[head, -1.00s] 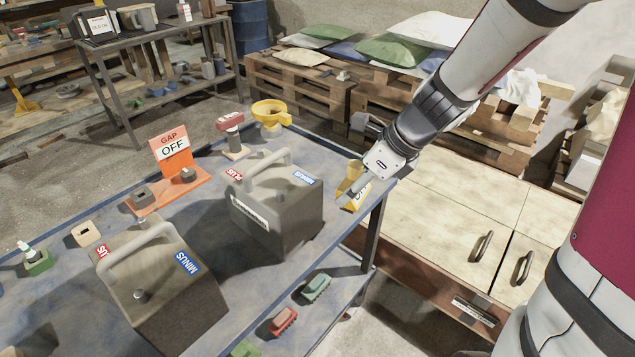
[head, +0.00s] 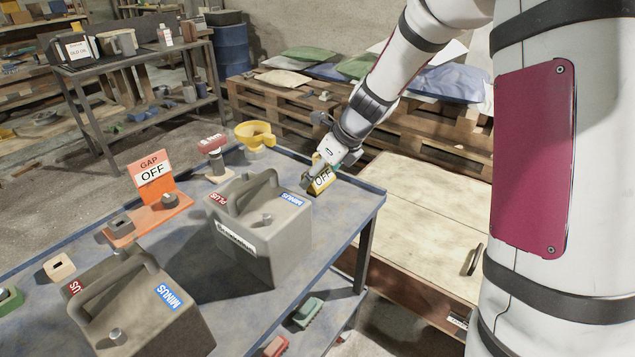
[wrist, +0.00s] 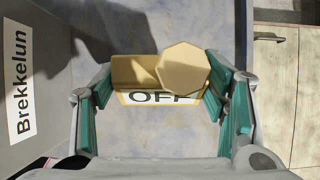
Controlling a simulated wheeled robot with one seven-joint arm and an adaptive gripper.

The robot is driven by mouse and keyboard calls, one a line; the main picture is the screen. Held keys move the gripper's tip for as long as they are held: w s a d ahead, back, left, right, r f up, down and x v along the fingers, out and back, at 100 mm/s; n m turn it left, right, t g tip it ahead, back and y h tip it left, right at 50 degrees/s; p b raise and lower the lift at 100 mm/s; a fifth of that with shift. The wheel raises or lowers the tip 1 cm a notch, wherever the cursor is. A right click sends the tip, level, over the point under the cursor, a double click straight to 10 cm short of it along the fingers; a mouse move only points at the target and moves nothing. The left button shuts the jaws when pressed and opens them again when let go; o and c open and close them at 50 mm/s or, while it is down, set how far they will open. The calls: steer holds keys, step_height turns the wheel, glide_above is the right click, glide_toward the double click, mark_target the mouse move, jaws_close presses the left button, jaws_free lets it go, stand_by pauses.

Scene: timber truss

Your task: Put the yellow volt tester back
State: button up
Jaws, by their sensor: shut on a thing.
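The yellow volt tester (head: 322,178), with a white "OFF" label, is at the far right corner of the blue-grey table (head: 345,215). My gripper (head: 318,174) is at it, coming from the upper right. In the wrist view the tester (wrist: 135,72) lies between the two green-padded fingers of my gripper (wrist: 165,100), with a pale many-sided knob on its upper face. The fingers are shut on it. The shadowed table surface shows below it; I cannot tell whether the tester touches the table.
A grey battery (head: 255,235) labelled PLUS and MINUS stands left of my gripper, with a second battery (head: 135,310) nearer. An orange "GAP OFF" stand (head: 155,190), a red-topped tool (head: 213,150) and a yellow funnel (head: 256,136) are also on the table. A wooden cabinet (head: 420,215) is at right.

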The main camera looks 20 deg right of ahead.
mark_target(318, 182)
steer(key=shift+w, duration=0.55)
steer(key=shift+f+b, duration=0.6)
steer(key=shift+f, duration=1.2)
steer(key=shift+f, duration=0.1)
steer(key=o, duration=1.4)
steer(key=shift+c, duration=0.2)
